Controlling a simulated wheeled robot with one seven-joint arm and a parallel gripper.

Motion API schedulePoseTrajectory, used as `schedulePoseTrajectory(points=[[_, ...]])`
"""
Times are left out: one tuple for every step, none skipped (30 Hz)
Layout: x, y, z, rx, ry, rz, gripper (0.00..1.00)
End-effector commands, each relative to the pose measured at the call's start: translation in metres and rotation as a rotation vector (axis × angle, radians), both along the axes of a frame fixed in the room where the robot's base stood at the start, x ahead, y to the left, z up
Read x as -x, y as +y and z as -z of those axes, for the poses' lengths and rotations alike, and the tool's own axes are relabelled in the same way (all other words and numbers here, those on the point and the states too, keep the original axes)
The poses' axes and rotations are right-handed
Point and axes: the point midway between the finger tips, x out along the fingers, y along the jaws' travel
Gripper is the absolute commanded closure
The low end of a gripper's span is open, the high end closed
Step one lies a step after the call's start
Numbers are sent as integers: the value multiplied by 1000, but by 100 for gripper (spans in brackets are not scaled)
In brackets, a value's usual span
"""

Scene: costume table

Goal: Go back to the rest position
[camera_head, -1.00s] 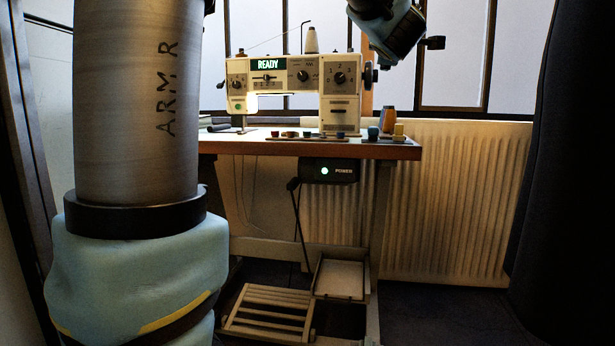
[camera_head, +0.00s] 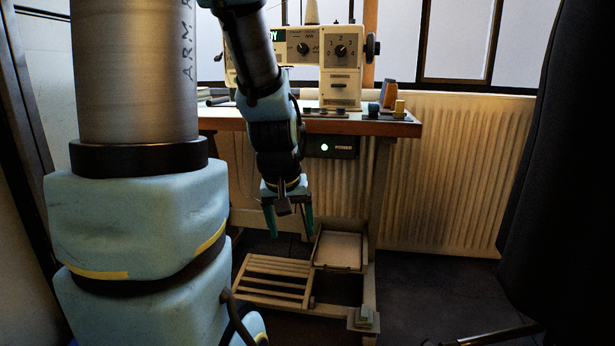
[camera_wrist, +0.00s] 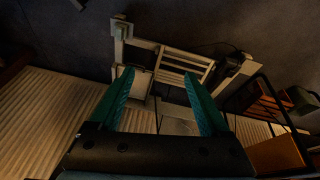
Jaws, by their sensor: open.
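My gripper (camera_head: 289,225) hangs fingers down in front of the sewing table in the head view, below the level of the tabletop. Its two teal fingers are apart with nothing between them. In the wrist view the open gripper (camera_wrist: 158,95) points down towards the floor and the slatted treadle. The sewing machine (camera_head: 340,75) stands on the table (camera_head: 395,127), partly hidden behind my arm.
Thread spools (camera_head: 389,95) stand at the table's right end. The power box (camera_head: 330,147) is under the tabletop. The slatted treadle (camera_head: 272,280) and a tray (camera_head: 339,249) are low between the table legs. A radiator (camera_head: 450,170) lines the wall; a dark upholstered shape (camera_head: 560,150) fills the right.

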Motion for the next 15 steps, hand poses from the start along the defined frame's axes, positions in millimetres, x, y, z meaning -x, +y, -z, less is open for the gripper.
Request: schedulePoseTrajectory(points=[[20,14,9,-33,62,22,20],[31,21,14,-50,97,38,20],[47,30,20,-73,144,60,20],[58,37,24,-90,179,77,20],[59,37,12,-93,181,83,20],[56,35,-2,-90,174,83,20],[56,35,-8,-90,173,82,20],[56,34,-15,-90,172,81,20],[56,34,-24,-89,172,82,20],[56,34,-31,-88,171,81,20],[55,34,-38,-88,171,81,20],[55,34,-49,-88,170,81,20],[55,34,-57,-88,170,81,20],[55,34,-66,-88,170,80,20],[55,34,-78,-88,169,80,20]])
